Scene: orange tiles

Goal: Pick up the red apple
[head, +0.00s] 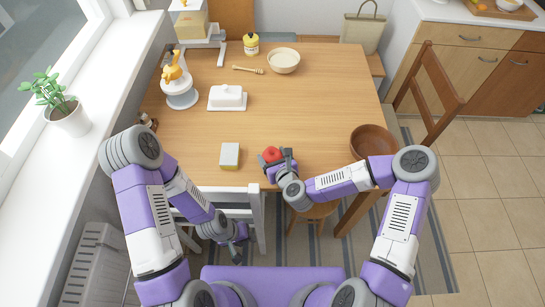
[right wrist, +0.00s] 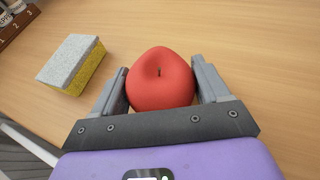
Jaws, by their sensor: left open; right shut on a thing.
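The red apple (head: 271,155) is near the front edge of the wooden table (head: 310,110). My right gripper (head: 277,158) is around it. In the right wrist view the apple (right wrist: 160,80) sits between the two fingers of the right gripper (right wrist: 163,85), which is shut on it. The apple's stem faces the camera. I cannot tell whether the apple touches the table. My left gripper (head: 240,235) hangs low in front of the table, empty and open, by a white chair.
A yellow and grey sponge (head: 230,156) lies left of the apple. A brown bowl (head: 373,141) stands to the right. The white chair (head: 225,198) stands at the front edge.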

